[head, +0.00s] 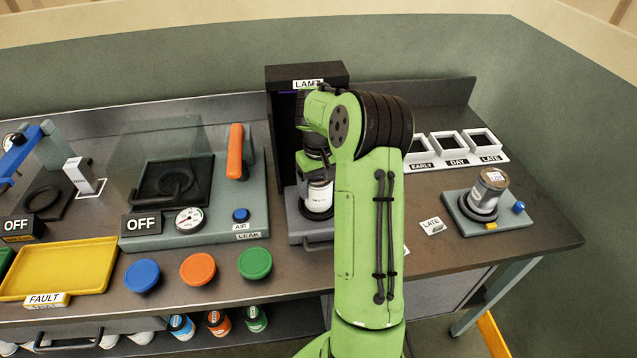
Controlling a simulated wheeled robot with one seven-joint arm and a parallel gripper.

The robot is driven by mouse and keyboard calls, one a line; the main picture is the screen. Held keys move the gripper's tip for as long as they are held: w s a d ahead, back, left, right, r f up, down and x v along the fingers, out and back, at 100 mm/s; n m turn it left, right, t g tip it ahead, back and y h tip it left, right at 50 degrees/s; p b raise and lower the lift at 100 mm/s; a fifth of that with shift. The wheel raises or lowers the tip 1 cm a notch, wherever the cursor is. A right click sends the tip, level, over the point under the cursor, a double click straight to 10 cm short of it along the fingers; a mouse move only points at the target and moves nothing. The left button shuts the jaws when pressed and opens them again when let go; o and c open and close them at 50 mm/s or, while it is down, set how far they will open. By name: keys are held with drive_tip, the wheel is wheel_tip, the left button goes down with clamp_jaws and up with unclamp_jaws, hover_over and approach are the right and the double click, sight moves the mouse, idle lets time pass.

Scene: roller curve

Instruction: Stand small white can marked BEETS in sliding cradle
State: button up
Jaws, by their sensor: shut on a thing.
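The small white can (319,198) is upright in front of the dark LAMP box (283,130); its label print is too small to read for sure. My gripper (317,175) points down and is shut on the can's upper part. The sliding cradle (299,229) is the grey base with a front handle at the foot of the LAMP box. The can's lower end is at a dark ring on this cradle; I cannot tell whether it rests there. My green arm hides the cradle's right side.
To the left stands the LEAK station (255,205) with its orange handle (235,152). Blue, orange and green round lids (198,268) lie in front. A yellow FAULT tray (60,262) is farther left. At right are another can (490,186) on a stand and EARLY, DAY and LATE bins (452,146).

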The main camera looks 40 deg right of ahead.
drive_tip(key=shift+f, duration=0.2)
idle(0.5)
drive_tip(key=o, duration=1.3)
drive_tip(key=shift+r, duration=0.1)
drive_tip(key=shift+r+p, duration=3.85)
drive_tip(key=shift+r, duration=0.65)
drive_tip(key=shift+f, duration=0.1)
